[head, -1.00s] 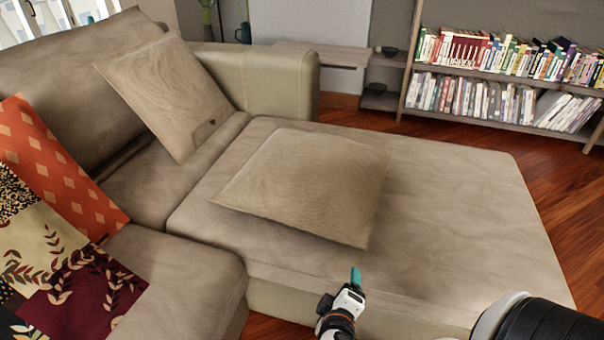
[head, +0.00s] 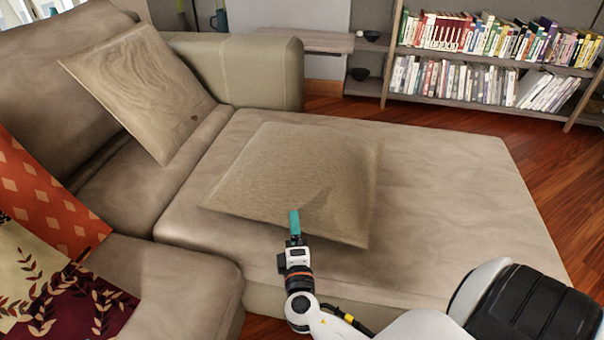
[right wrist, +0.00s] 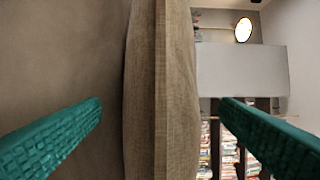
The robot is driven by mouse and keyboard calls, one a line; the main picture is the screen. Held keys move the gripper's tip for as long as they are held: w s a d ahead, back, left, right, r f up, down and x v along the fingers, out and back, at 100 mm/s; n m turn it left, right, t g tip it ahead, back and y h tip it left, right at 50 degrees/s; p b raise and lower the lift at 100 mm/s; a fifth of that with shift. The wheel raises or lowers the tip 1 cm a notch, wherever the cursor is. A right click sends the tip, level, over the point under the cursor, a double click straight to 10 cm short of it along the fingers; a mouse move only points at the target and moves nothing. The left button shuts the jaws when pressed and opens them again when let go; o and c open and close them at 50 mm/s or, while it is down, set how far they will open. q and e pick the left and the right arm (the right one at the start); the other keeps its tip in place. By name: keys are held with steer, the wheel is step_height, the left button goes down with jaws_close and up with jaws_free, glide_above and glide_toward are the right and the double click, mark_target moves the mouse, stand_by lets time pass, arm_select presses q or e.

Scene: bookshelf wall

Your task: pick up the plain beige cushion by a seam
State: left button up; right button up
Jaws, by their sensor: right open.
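The plain beige cushion (head: 290,175) lies flat on the chaise part of the sofa in the head view. My right gripper (head: 294,222) is at its near edge, with the teal fingers overlapping the cushion in the picture. In the right wrist view the cushion's edge, with its seam (right wrist: 160,100), stands between the two open teal fingers (right wrist: 160,140). One finger is on each side, with a visible gap to the cushion on both sides. The cushion is not gripped. My left gripper is not in view.
A second beige cushion (head: 138,90) leans on the sofa back. An orange patterned cushion (head: 45,205) and a floral one (head: 60,290) lie at the left. A bookshelf (head: 392,60) stands behind. The chaise (head: 450,180) is bare right of the cushion.

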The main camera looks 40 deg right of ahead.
steer(key=x, duration=0.5)
steer(key=shift+w+a+r, duration=0.15)
steer(key=shift+w+a, duration=0.1)
steer(key=shift+a, duration=0.05)
steer(key=shift+c, duration=0.4)
